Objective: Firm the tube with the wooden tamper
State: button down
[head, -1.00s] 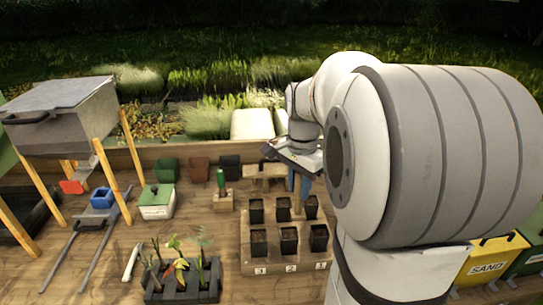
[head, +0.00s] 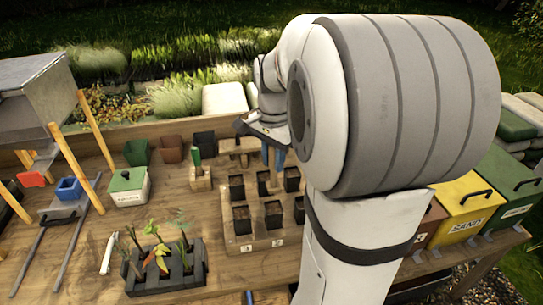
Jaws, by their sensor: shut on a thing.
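My gripper (head: 273,160) has blue fingers pointing down over the back row of the planting tray, partly hidden by my arm. It is shut on what looks like the wooden tamper (head: 273,180), a thin light-wood piece showing below the fingers. The tamper is near the back middle pot (head: 264,184) and the back right pot (head: 291,179). I cannot tell whether it is inside a pot or behind one. The square black tubes stand in two rows on the wooden tray (head: 262,242); the front left tube (head: 242,219) looks filled with dark soil.
A black seedling rack (head: 165,280) is front left, a green-lidded box (head: 128,187) farther left. Yellow SAND bin (head: 465,207) is right, beyond my arm.

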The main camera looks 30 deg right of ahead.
aim_at(273, 186)
jog(key=shift+f+b, duration=1.6)
jog(key=shift+f, duration=0.85)
jog(key=shift+f, duration=0.25)
jog(key=shift+f+b, duration=0.4)
jog(key=shift+f, duration=0.3)
jog(key=shift+f+b, duration=0.55)
jog(key=shift+b, duration=0.05)
jog(key=shift+f, duration=0.1)
jog(key=shift+f+b, duration=0.5)
jog(key=shift+f, duration=0.25)
dwell(1.5)
jog(key=shift+r, duration=0.1)
jog(key=shift+r+p, duration=4.25)
jog(key=shift+r, duration=1.2)
